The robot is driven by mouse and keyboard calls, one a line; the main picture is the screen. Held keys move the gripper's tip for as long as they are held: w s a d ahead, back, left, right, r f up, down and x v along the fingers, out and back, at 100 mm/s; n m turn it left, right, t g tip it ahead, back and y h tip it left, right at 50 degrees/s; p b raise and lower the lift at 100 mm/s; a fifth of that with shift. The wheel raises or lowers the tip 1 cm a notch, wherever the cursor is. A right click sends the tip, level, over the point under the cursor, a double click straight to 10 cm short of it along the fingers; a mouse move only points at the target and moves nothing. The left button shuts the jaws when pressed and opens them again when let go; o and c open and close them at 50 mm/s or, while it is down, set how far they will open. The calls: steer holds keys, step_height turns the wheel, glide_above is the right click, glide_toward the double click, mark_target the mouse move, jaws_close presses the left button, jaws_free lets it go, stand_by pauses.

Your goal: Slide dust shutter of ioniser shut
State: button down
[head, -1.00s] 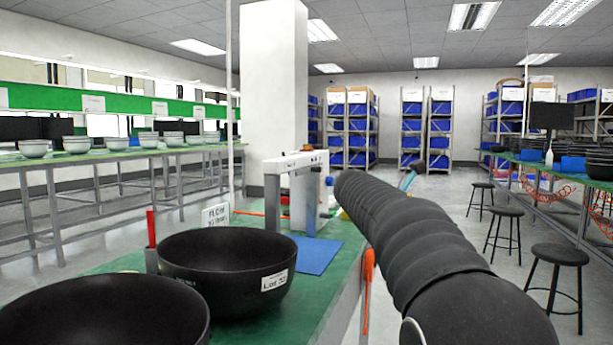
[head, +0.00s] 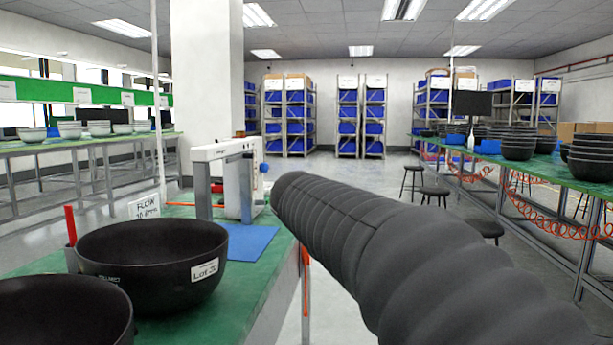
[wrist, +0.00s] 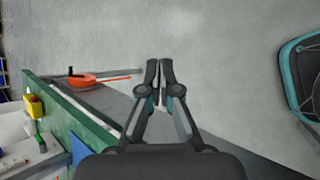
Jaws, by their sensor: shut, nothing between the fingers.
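A white upright unit (head: 226,175) on grey legs, with a blue knob on its right side, stands at the far end of the green bench in the head view. It may be the ioniser; I cannot make out a dust shutter on it. In the wrist view, part of a white body (wrist: 22,150) shows at the lower left, inside the bench edge. My gripper (wrist: 160,80) is shut and empty, its fingertips together over the grey floor beyond the bench edge. In the head view my dark sleeved arm hides the gripper.
Black bowls (head: 150,262), a red upright stick (head: 70,225) and a blue mat (head: 248,243) are on the near bench. An orange item (wrist: 84,79) shows beyond the bench edge. Stools (head: 434,192) and another bench of bowls stand right.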

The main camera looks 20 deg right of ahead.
steer(key=s+a+f+m+t+y, duration=0.2)
steer(key=s+a+f+m+y, duration=0.6)
steer(key=s+a+f+m, duration=0.4)
steer(key=s+a+f, duration=0.4)
steer(key=s, duration=0.2)
steer(key=shift+s+a+f+m, duration=0.15)
steer(key=shift+s+f+m, duration=0.15)
steer(key=shift+f+m, duration=0.1)
steer(key=shift+s, duration=0.1)
